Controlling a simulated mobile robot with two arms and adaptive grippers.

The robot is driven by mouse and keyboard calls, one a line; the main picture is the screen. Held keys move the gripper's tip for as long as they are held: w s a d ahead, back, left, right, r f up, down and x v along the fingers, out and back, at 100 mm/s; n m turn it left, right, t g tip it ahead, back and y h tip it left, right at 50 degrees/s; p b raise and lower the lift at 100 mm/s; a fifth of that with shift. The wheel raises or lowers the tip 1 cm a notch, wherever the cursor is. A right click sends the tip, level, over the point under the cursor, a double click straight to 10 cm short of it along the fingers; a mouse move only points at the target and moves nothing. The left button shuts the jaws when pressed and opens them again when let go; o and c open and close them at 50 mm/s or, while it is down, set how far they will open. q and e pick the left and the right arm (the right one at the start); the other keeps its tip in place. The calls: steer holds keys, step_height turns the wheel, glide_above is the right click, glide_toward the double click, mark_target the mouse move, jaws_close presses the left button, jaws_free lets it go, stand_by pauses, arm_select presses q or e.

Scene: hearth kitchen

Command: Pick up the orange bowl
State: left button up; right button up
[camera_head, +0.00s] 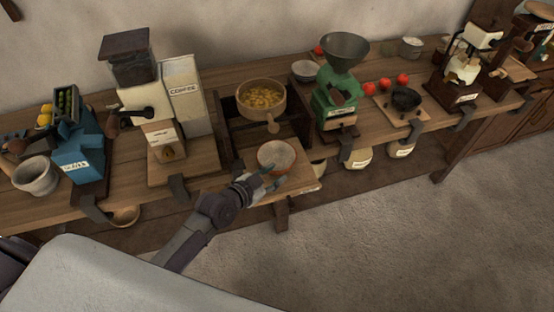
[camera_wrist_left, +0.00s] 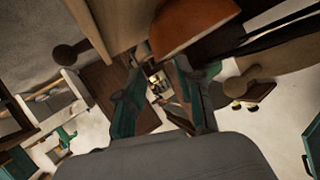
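The orange bowl (camera_head: 276,158), with a pale inside, sits on a wooden board (camera_head: 303,180) at the front of the counter. My left gripper (camera_head: 264,181) is at the bowl's near side, its fingertips close to the rim. In the left wrist view, part of the bowl's orange outer wall (camera_wrist_left: 190,27) shows just beyond the fingertips. The two teal fingers of the left gripper (camera_wrist_left: 158,82) stand apart with a gap between them, and the gripper looks open. I cannot tell whether a finger touches the bowl. My right gripper is not in view.
A wooden pan (camera_head: 258,103) of yellow food stands behind the bowl. A coffee grinder (camera_head: 160,115) stands to its left and a green grinder (camera_head: 336,95) to its right. Red tomatoes (camera_head: 385,84) lie farther right. The floor in front is clear.

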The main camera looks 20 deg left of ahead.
mark_target(288, 168)
arm_select(q)
steer(key=shift+p+x, duration=0.5)
steer(key=shift+x, duration=2.8)
steer(key=shift+s+d, duration=0.1)
steer(key=shift+s, duration=0.05)
steer(key=shift+c, duration=0.2)
jaws_close()
